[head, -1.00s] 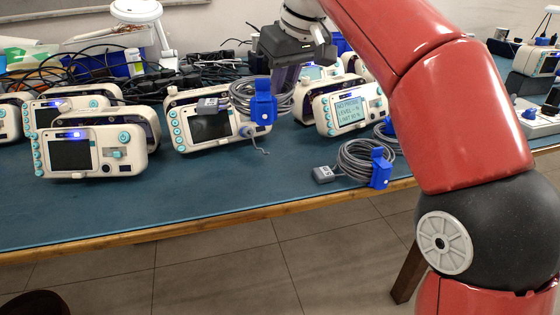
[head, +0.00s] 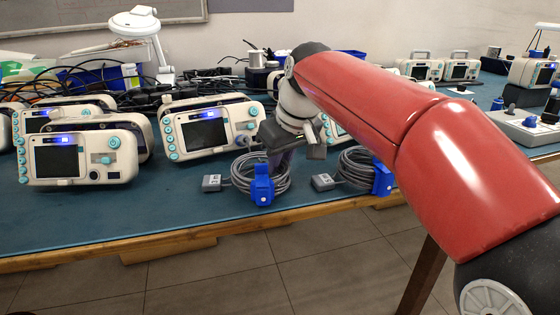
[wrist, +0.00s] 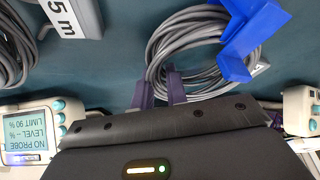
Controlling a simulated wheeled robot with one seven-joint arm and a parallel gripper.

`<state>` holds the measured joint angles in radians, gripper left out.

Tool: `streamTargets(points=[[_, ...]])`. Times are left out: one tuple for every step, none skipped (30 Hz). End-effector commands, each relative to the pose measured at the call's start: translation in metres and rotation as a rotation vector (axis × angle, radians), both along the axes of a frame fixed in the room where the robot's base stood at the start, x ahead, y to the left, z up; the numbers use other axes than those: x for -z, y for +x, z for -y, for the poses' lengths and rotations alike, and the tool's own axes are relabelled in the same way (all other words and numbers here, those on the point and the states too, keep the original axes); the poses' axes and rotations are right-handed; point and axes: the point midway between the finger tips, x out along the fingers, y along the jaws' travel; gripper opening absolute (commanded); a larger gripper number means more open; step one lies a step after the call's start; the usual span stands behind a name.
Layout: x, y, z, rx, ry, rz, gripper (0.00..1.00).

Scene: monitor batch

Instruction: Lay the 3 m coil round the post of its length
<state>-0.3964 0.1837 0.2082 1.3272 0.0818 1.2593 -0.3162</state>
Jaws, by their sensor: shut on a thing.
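My gripper (head: 284,160) points down and is shut on the grey coil (head: 240,178), at its far right side in the head view. The wrist view shows its purple fingers (wrist: 160,90) at the rim of this coil (wrist: 180,45). The coil has a blue clip (head: 262,185) and a grey tag (head: 212,183), whose mark I cannot read. It is low over the table's front part; I cannot tell whether it touches. A second coil (head: 352,165) lies to its right, with a tag (head: 323,182) reading 5 m in the wrist view (wrist: 68,14). I make out no length-marked post.
White monitors (head: 208,128) stand behind the held coil, and more (head: 80,155) stand at the left. The blue table's (head: 120,220) front left is clear, up to its wooden front edge (head: 180,238). Cables and a white lamp (head: 140,25) are at the back.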

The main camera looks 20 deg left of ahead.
Motion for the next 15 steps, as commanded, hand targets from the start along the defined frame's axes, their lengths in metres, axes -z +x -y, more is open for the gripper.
streamTargets(points=[[-0.0006, 0.0001, -0.0001, 0.0, 0.001, 0.001, 0.0], [-0.0006, 0.0001, -0.0001, 0.0, 0.001, 0.001, 0.0], [-0.0006, 0.0001, -0.0001, 0.0, 0.001, 0.001, 0.0], [-0.0004, 0.0, -0.0001, 0.0, 0.001, 0.001, 0.0], [0.0002, 0.0, -0.0001, 0.0, 0.0, 0.0, 0.0], [0.0016, 0.0001, -0.0001, 0.0, 0.0, 0.0, 0.0], [0.0028, 0.0, -0.0001, 0.0, 0.0, 0.0, 0.0], [0.0039, 0.0001, -0.0001, 0.0, 0.0, 0.0, 0.0], [0.0038, 0.0, 0.0, 0.0, 0.0, 0.0, 0.17], [0.0033, 0.0, -0.0001, 0.0, 0.0, 0.0, 0.21], [0.0033, 0.0, -0.0001, 0.0, 0.0, 0.0, 0.25], [0.0033, 0.0, -0.0001, 0.0, 0.0, 0.0, 0.3], [0.0032, 0.0, 0.0, 0.0, 0.0, 0.0, 0.34], [0.0032, 0.0, 0.0, 0.0, 0.0, 0.0, 0.36], [0.0032, 0.0, 0.0, 0.0, 0.0, 0.0, 0.36]])
